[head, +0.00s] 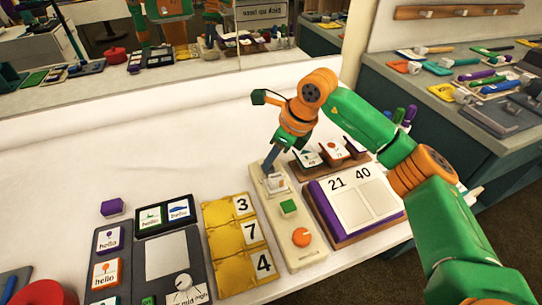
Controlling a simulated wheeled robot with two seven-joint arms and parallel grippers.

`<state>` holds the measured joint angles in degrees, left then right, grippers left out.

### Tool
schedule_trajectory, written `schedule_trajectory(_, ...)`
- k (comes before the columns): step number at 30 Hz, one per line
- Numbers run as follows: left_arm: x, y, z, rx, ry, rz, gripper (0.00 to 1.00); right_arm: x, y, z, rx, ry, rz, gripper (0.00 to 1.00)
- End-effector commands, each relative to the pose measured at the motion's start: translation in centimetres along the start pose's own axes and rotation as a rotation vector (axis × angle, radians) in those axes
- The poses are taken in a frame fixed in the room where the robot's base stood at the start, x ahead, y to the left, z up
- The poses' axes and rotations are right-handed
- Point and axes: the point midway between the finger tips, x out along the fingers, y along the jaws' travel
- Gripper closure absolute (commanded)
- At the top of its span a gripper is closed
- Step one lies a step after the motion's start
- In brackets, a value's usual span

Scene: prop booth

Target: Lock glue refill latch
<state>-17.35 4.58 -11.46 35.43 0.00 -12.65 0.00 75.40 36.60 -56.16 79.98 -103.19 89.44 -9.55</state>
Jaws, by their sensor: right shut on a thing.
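My right gripper (270,168) reaches down over that far end, fingers pointing down at the latch. It is shut on the latch part, though its fingertips are small and partly hide the contact. I cannot tell the latch's exact position. My left gripper is not in view.
A purple-edged board (350,200) with numbers and small brown card holders (334,152) stand close to the right. Yellow number tiles (232,240) and a dark card panel (150,250) lie to the left. A mirror stands behind the table.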

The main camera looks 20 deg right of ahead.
Motion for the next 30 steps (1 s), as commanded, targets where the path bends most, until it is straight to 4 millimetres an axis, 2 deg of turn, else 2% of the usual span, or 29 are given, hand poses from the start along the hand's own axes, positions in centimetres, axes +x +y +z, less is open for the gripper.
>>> schedule_trajectory(2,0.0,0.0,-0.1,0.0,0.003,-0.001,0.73,0.2,0.2,-0.1,-0.002,0.007,0.007,1.0)
schedule_trajectory(3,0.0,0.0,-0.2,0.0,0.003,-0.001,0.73,0.2,0.2,-0.2,-0.002,0.008,0.008,0.76)
schedule_trajectory(6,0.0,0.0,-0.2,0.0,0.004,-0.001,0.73,0.2,0.2,-0.2,-0.002,0.008,0.007,0.49)
schedule_trajectory(16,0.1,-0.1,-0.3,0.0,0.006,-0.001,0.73,-0.2,0.1,-0.1,-0.002,0.004,0.003,0.49)
schedule_trajectory(24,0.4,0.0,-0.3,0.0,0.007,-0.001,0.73,-5.5,0.1,0.0,-0.002,0.004,0.002,0.49)
schedule_trajectory(30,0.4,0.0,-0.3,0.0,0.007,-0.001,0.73,-7.0,0.2,-0.1,-0.002,0.006,0.005,0.49)
